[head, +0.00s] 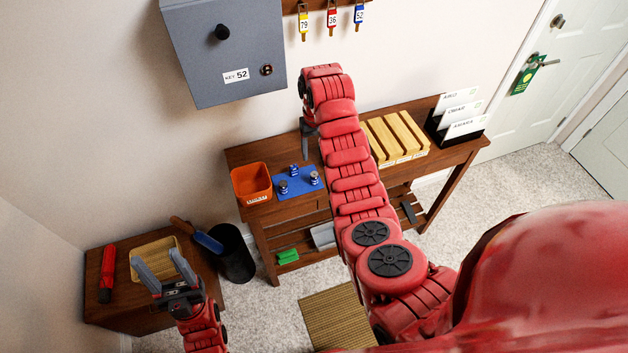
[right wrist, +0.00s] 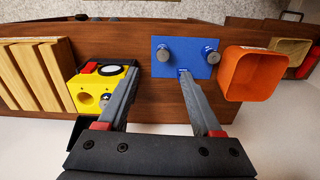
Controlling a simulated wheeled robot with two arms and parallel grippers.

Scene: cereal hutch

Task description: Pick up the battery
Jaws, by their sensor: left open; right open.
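My right gripper (right wrist: 158,72) is open and empty above the table; one finger overlaps the mat's near edge in view, and a yellow device (right wrist: 103,88) with a silver round part is by the other finger. My left gripper (head: 168,268) is open and empty over the low side table's tray.
An orange bin (head: 252,184) stands beside the mat. A slotted wooden block (head: 395,138) and a card rack (head: 457,122) are farther right. A grey key cabinet (head: 225,50) hangs above.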

